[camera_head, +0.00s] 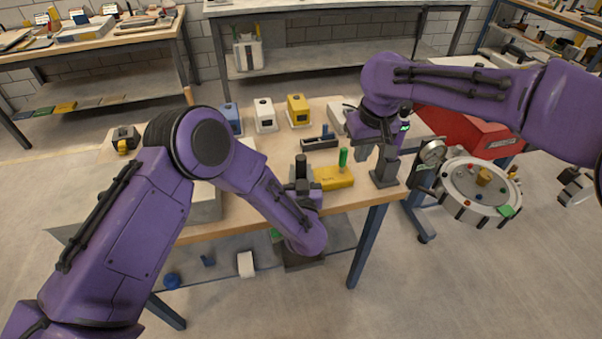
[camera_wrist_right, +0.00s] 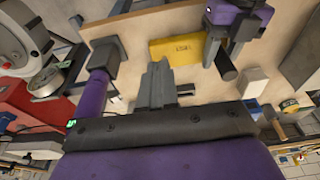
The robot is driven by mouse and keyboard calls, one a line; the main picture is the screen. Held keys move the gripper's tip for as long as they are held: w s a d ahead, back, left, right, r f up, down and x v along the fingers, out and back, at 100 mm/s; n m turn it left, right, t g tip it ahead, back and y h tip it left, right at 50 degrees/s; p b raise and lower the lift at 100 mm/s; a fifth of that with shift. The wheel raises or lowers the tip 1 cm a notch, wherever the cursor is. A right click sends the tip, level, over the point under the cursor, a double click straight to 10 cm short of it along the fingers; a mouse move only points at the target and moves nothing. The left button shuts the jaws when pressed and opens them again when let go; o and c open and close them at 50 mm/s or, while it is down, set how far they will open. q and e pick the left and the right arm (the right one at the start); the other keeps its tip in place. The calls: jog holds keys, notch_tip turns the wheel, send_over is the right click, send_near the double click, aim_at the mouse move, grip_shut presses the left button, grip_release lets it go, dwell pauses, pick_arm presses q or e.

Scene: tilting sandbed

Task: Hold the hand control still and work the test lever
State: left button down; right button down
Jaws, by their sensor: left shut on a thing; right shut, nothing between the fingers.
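My left gripper (camera_head: 303,186) is shut on a black upright handle (camera_head: 301,164), which I take for the hand control's grip. In the right wrist view this gripper (camera_wrist_right: 212,42) is at the upper right, with the dark handle (camera_wrist_right: 226,68) sticking out beside it. A yellow box (camera_head: 335,178) stands to its right with an upright green lever (camera_head: 343,157). In the right wrist view the box (camera_wrist_right: 172,49) shows, its green lever hidden. My right gripper (camera_head: 388,152) is shut and empty, pointing down right of the box; its fingers (camera_wrist_right: 157,84) show grey.
A dark block (camera_wrist_right: 103,55) with a purple post stands close beside my right fingers in the wrist view. The round sandbed (camera_head: 478,186) with its dial is at the right. Blue, white and yellow boxes (camera_head: 298,110) line the table's back.

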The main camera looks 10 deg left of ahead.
send_near(342, 161)
jog(key=shift+s+d+f, duration=0.1)
jog(key=shift+d+f, duration=0.05)
jog(key=shift+f, duration=0.65)
jog(key=shift+s+d+f, duration=0.1)
jog(key=shift+d+f, duration=0.1)
jog(key=shift+f, duration=0.6)
jog(key=shift+s+d+f, duration=0.1)
jog(key=shift+d+f, duration=0.05)
jog(key=shift+f, duration=0.65)
dwell(0.5)
jog(key=shift+f, duration=1.95)
